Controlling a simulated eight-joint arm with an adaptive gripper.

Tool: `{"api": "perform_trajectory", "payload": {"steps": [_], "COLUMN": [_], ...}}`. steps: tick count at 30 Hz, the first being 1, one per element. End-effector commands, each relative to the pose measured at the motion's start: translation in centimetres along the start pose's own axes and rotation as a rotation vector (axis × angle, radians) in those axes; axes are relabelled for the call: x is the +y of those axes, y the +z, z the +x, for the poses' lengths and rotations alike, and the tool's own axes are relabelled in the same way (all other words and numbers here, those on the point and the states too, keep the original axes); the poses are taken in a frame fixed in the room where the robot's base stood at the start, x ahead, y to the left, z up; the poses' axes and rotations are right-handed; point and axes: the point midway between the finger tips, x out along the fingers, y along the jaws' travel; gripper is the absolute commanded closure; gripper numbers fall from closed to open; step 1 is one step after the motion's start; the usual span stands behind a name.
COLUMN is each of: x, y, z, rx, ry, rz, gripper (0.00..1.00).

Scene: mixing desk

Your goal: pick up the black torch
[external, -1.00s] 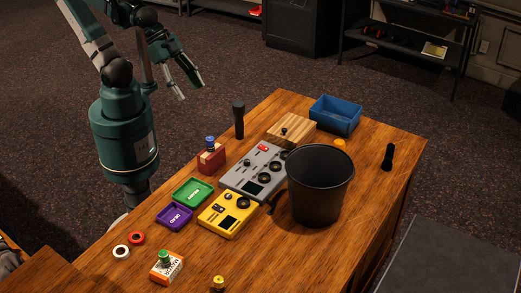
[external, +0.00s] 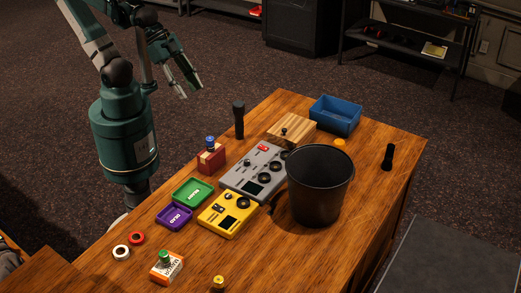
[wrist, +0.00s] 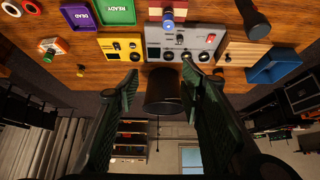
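Two black torch-like objects stand upright on the wooden desk. One, a dark cylinder with a wider head (external: 239,120), is at the desk's far left edge; it also shows at the top right of the wrist view (wrist: 254,20). The other, a shorter black one (external: 388,157), is near the right edge. I cannot tell for sure which is the black torch. My gripper (external: 193,91) is in the air left of the desk, apart from both. In the wrist view my gripper (wrist: 160,74) has its fingers spread with nothing held between them.
A black bin (external: 318,190) stands on the desk's right half. Grey (external: 253,172) and yellow (external: 228,214) panels, a red block (external: 211,160), a wooden board (external: 291,129) and a blue tray (external: 336,116) are nearby. The desk's front right is clear.

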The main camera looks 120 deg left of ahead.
Motion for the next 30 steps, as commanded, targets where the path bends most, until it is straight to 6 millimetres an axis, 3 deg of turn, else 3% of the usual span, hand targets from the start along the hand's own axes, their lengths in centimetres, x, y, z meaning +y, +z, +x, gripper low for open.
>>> {"api": "perform_trajectory", "payload": {"steps": [14, 30], "x": [-1.5, -7.8], "y": [-0.6, -1.7], "z": [0.8, 4.1], "rx": [-0.042, -0.198], "ry": [-0.021, -0.124], "rz": [-0.101, -0.516], "gripper": [0.62, 0.62]}}
